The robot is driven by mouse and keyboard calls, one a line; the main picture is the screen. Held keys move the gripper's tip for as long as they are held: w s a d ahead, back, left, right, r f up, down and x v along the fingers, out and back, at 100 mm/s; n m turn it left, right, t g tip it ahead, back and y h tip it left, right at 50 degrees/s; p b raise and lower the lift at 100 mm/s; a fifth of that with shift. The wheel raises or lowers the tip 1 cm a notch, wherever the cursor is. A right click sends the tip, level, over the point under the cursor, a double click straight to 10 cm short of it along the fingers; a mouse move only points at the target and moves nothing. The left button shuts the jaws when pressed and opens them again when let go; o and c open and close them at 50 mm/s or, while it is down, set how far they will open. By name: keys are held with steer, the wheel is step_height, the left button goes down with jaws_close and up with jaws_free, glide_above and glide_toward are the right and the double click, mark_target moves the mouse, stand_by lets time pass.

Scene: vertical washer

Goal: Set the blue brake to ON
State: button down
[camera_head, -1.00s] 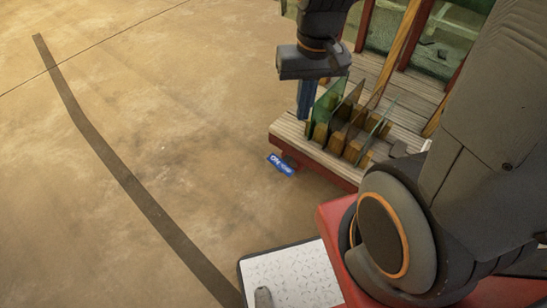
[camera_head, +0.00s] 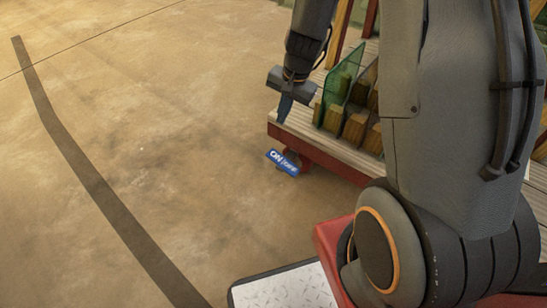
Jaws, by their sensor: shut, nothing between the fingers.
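How far the gripper is from the brake in depth is hard to tell.
Upright glass panes (camera_head: 338,88) in wooden blocks stand on the cart just right of my gripper. The concrete floor (camera_head: 170,130) to the left is clear, with a dark stripe (camera_head: 95,180) across it.

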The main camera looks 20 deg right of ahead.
steer(key=m+b, duration=0.2)
steer(key=b, duration=0.3)
glide_above(270, 152)
steer(key=s+d, duration=0.3)
steer(key=s, duration=0.1)
steer(key=s+d+x, duration=0.1)
steer(key=x, duration=1)
steer(key=shift+s+d+f, duration=0.15)
steer(key=shift+s+d, duration=0.25)
steer(key=shift+d, duration=0.05)
steer(key=b+x, duration=0.8)
steer(key=x, duration=0.6)
steer(key=shift+w+b, duration=0.15)
steer(key=shift+b, duration=0.25)
steer(key=shift+w+a+f, duration=0.15)
steer(key=shift+w+f, duration=0.1)
steer(key=shift+w, duration=0.05)
steer(key=shift+w+f, duration=0.1)
steer(key=shift+w+a+f+b, duration=0.2)
steer(key=shift+w+f, duration=0.05)
steer(key=shift+f, duration=0.2)
steer(key=shift+w+a+f+b, duration=0.15)
steer(key=shift+w+a+f, duration=0.1)
steer(key=shift+f, duration=0.25)
